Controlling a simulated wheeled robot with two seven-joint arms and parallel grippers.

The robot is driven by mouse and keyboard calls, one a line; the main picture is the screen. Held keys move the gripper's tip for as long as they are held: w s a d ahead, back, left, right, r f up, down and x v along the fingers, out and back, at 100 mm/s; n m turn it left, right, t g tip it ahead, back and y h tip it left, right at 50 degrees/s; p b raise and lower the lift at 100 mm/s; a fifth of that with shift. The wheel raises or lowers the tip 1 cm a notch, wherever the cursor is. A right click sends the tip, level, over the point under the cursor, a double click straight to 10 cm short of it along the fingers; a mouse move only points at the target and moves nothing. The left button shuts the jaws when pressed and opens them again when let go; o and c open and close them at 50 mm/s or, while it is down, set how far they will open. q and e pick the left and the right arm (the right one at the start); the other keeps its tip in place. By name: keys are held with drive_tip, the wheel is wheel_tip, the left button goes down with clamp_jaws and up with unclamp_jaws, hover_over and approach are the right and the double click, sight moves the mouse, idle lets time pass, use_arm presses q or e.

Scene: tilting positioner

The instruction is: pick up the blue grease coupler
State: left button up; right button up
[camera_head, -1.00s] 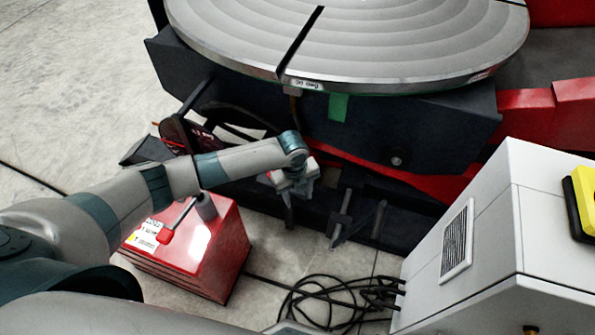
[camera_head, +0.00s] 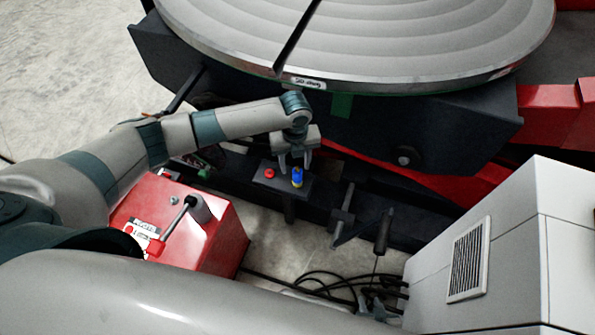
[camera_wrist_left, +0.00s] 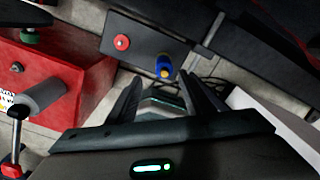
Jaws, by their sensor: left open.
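The blue grease coupler (camera_head: 297,178) stands on a small dark shelf (camera_head: 283,187) at the front of the positioner, with a yellowish part showing on it. It also shows in the left wrist view (camera_wrist_left: 164,68), just beyond my fingertips. My left gripper (camera_head: 295,161) is just above the coupler in the head view, open and empty. In the left wrist view its two fingers (camera_wrist_left: 162,88) are spread, with the coupler lying ahead between their lines. A grey shape by the cables at the bottom of the head view may be my right gripper (camera_head: 374,300); its jaws are unclear.
A red button (camera_head: 270,173) sits on the shelf left of the coupler. A red box with a lever (camera_head: 185,225) stands at left. A pale cabinet (camera_head: 510,255) is at right, and the round table (camera_head: 370,40) lies above. Black cables (camera_head: 325,285) lie on the floor.

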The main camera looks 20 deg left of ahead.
sight(297, 168)
use_arm(q)
drive_tip(key=shift+f, duration=1.2)
drive_tip(key=shift+w+d+f, duration=0.15)
drive_tip(key=shift+w+f, duration=0.15)
drive_tip(key=shift+f, duration=0.5)
wheel_tip(297, 168, down, 3)
drive_tip(key=shift+w+r+p, duration=0.1)
drive_tip(key=shift+w+p, duration=0.05)
drive_tip(key=shift+p, duration=0.2)
drive_tip(key=shift+f, duration=0.4)
use_arm(e)
drive_tip(key=shift+w+a+r+t, duration=0.3)
drive_tip(key=shift+w+a+r, duration=0.15)
drive_tip(key=shift+w, duration=0.15)
